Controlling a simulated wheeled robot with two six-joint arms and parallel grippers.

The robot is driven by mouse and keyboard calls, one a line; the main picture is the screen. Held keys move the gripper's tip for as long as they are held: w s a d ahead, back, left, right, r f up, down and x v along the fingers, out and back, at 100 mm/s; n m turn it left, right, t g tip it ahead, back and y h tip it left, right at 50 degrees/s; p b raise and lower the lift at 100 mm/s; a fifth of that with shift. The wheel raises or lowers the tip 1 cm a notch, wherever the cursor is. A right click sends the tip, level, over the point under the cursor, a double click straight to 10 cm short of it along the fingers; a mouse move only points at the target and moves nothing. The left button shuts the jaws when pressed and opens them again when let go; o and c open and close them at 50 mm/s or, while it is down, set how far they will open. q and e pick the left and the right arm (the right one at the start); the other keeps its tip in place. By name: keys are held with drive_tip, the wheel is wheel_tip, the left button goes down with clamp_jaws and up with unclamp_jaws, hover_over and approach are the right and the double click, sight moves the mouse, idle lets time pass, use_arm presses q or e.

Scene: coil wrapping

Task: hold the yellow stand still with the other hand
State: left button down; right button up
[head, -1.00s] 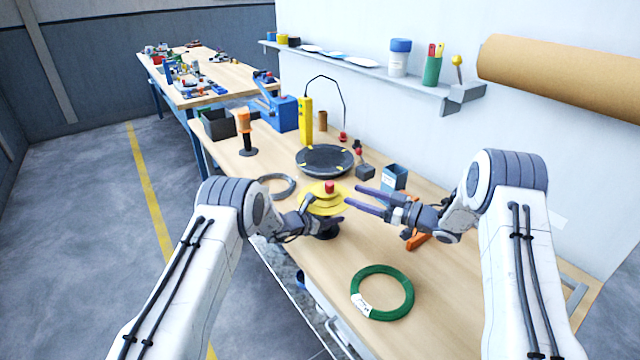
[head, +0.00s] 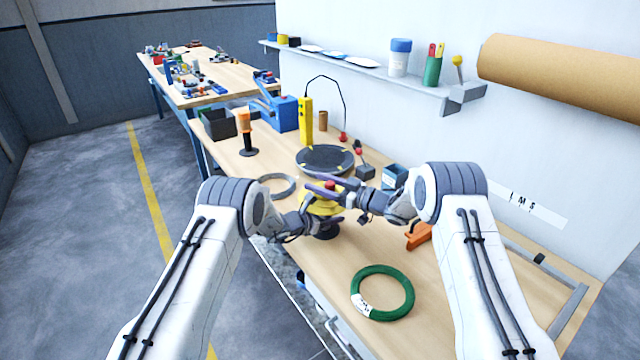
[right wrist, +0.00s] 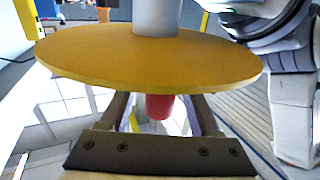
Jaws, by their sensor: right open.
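The yellow stand (head: 312,201) has round yellow discs, a red knob (head: 330,184) on top and a dark base (head: 326,233). It stands upright at the bench's front edge. My right gripper (head: 324,184) is open at the stand's top, partly covering it. In the right wrist view, the yellow disc (right wrist: 150,58) fills the middle and the red knob (right wrist: 158,106) shows between my spread right fingers (right wrist: 160,115), with a gap on each side. My left gripper (head: 312,224) is at the stand's lower left side. Its fingertips are mostly hidden, so its grip is unclear.
A green coil (head: 382,319) lies on the bench in front. A grey ring (head: 278,188) and black turntable (head: 325,157) lie behind the stand. An orange tool (head: 419,235) and blue box (head: 395,177) are to the right.

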drive_tip(key=shift+c, duration=0.3)
clamp_jaws()
drive_tip(key=shift+n+g, duration=0.3)
drive_tip(key=shift+g, duration=0.1)
drive_tip(key=shift+s+a+n+g+y, duration=0.1)
drive_tip(key=shift+s+n+g+y, duration=0.1)
drive_tip(key=shift+n+g+y, duration=0.55)
drive_tip(key=shift+s+n+g+y, duration=0.15)
drive_tip(key=shift+n+g, duration=0.3)
drive_tip(key=shift+g, duration=0.6)
drive_tip(key=shift+o, duration=0.3)
unclamp_jaws()
